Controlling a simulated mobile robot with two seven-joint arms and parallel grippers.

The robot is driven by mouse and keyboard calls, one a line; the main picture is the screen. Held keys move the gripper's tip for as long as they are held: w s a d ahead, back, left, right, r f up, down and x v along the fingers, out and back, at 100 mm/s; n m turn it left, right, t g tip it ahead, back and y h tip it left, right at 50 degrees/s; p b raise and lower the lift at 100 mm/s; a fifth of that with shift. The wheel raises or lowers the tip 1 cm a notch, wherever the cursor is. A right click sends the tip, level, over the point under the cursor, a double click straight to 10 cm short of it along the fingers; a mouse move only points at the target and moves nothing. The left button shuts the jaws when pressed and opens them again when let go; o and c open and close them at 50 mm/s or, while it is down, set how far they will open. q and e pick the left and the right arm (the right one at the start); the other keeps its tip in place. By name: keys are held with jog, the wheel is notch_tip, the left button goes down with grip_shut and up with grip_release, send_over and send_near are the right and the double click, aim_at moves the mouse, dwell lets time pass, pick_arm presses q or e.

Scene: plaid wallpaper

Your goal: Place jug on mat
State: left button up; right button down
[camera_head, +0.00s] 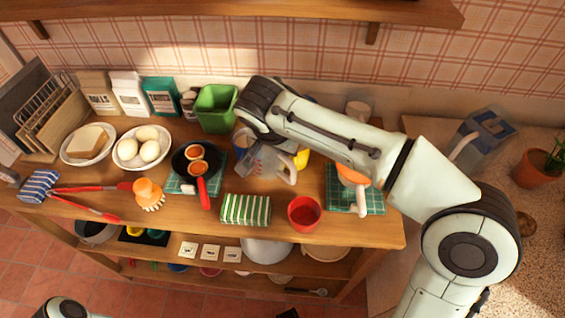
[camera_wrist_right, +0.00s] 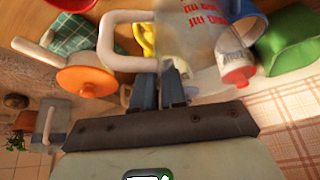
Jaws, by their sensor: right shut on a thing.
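A clear jug (camera_wrist_right: 205,45) with red print and a white handle (camera_wrist_right: 125,17) is in my right gripper (camera_wrist_right: 172,88), whose fingers close at the handle. In the head view the jug (camera_head: 263,162) is over the middle of the table, partly hidden by my right arm; whether it touches the table I cannot tell. One green checked mat (camera_head: 374,204) lies at the table's right end with an orange pan (camera_head: 351,175) on it. Another green mat (camera_head: 174,185) lies under a black frying pan (camera_head: 181,165). My left gripper is out of view.
A red cup (camera_head: 304,213) and a green striped cloth (camera_head: 245,209) lie near the front edge. A green bin (camera_head: 214,108) stands behind, with a yellow object (camera_head: 301,159) beside the jug. Plates of eggs (camera_head: 142,147) and bread are at left. A shelf (camera_head: 250,10) hangs above.

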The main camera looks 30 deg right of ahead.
jog(key=shift+f+b, duration=0.4)
jog(key=shift+f, duration=2.2)
jog(key=shift+f, duration=0.2)
jog(key=c, duration=1.2)
grip_release()
jog(key=shift+r, duration=0.1)
